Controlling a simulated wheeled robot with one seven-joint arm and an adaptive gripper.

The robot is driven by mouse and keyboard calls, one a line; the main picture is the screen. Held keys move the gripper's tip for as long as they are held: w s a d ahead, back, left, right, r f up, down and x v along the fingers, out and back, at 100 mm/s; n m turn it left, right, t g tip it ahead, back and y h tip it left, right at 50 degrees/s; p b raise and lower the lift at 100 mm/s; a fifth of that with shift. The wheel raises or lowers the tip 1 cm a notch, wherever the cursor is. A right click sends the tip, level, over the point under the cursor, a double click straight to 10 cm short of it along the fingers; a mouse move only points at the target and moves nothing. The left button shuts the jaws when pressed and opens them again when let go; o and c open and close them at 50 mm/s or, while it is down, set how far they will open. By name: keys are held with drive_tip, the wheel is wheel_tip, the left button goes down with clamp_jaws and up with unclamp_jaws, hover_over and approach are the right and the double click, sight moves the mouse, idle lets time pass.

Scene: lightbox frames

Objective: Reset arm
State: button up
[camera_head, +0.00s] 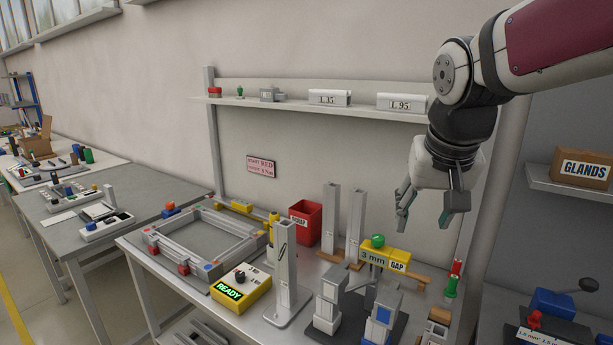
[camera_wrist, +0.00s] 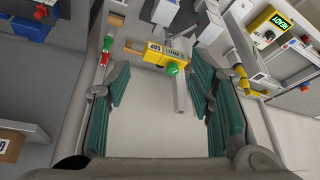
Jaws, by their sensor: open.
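My gripper (camera_head: 424,212) hangs open and empty above the right part of the workbench, in front of the back wall. Its green-padded fingers point down in the head view. In the wrist view the open fingers (camera_wrist: 160,106) stand wide apart with nothing between their pads. Below and to the left of the gripper is a yellow gap gauge (camera_head: 373,255) marked "3 mm GAP" with a green knob on top. It also shows in the wrist view (camera_wrist: 155,55), beyond the fingertips.
A shelf (camera_head: 290,106) with labelled blocks runs along the wall left of my gripper. Grey uprights, a red scrap bin (camera_head: 306,222), a yellow box reading READY (camera_head: 240,289) and a rectangular frame (camera_head: 160,240) stand on the bench. A GLANDS box (camera_head: 583,167) sits at right.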

drive_tip(key=s+f+n, duration=0.1)
drive_tip(key=s+f, duration=0.1)
drive_tip(key=s, duration=0.7)
drive_tip(key=s+f+n, duration=0.1)
drive_tip(key=s+f, duration=0.1)
drive_tip(key=s, duration=0.8)
drive_tip(key=shift+t+y, duration=0.3)
drive_tip(key=shift+y, duration=0.1)
drive_tip(key=shift+w, duration=0.1)
